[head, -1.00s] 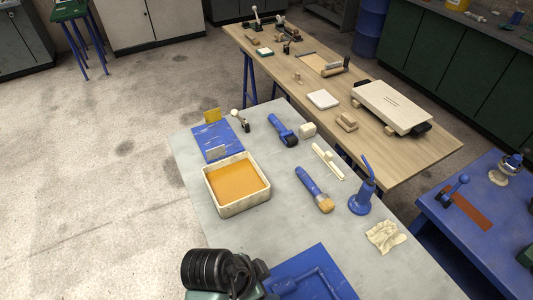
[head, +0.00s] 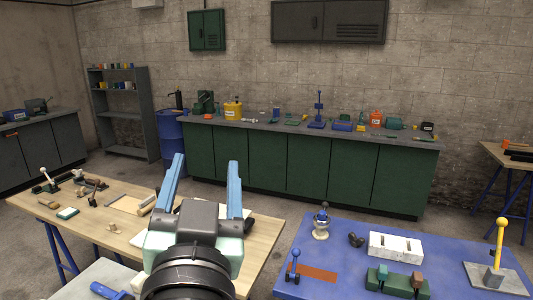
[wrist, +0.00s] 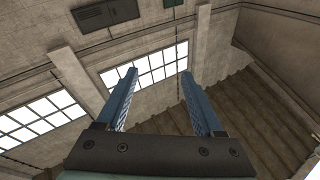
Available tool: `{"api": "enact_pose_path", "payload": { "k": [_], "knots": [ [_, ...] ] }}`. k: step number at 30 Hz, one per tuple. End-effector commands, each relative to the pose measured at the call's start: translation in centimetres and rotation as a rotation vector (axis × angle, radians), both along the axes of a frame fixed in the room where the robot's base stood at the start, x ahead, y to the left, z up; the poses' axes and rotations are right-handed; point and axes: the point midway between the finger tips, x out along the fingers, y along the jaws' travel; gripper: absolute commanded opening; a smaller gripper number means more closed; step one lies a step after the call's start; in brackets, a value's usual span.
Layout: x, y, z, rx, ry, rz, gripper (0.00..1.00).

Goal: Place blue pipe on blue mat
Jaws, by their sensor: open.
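My gripper (head: 206,163) is raised in the middle of the head view, its two light-blue fingers apart and pointing up. Nothing is between them. In the wrist view the open fingers (wrist: 160,72) also have nothing between them, with windows, wall and steps behind. I cannot make out a blue pipe or a blue mat in either current view.
A wooden table (head: 255,262) with small tools stands behind and left of my gripper. A blue workbench (head: 345,235) at the right holds a white block (head: 396,246), a green block (head: 397,282) and a yellow lever (head: 501,240). Green cabinets (head: 305,165) line the back wall.

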Motion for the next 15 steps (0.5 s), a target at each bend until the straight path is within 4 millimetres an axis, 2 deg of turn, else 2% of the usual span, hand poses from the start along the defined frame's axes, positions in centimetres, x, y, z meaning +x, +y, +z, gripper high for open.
{"api": "enact_pose_path", "payload": {
  "k": [1,3,6,10,15],
  "knots": [
    [-1.4,-2.2,4.4,-0.025,-0.136,-0.042,0.69],
    [-3.7,-4.3,9.0,-0.066,-0.291,-0.094,0.69],
    [-6.8,-6.3,13.5,-0.114,-0.458,-0.161,0.69],
    [-9.4,-7.6,16.4,-0.151,-0.574,-0.214,0.69],
    [-10.1,-7.9,17.0,-0.161,-0.602,-0.227,0.69]
  ]
}}
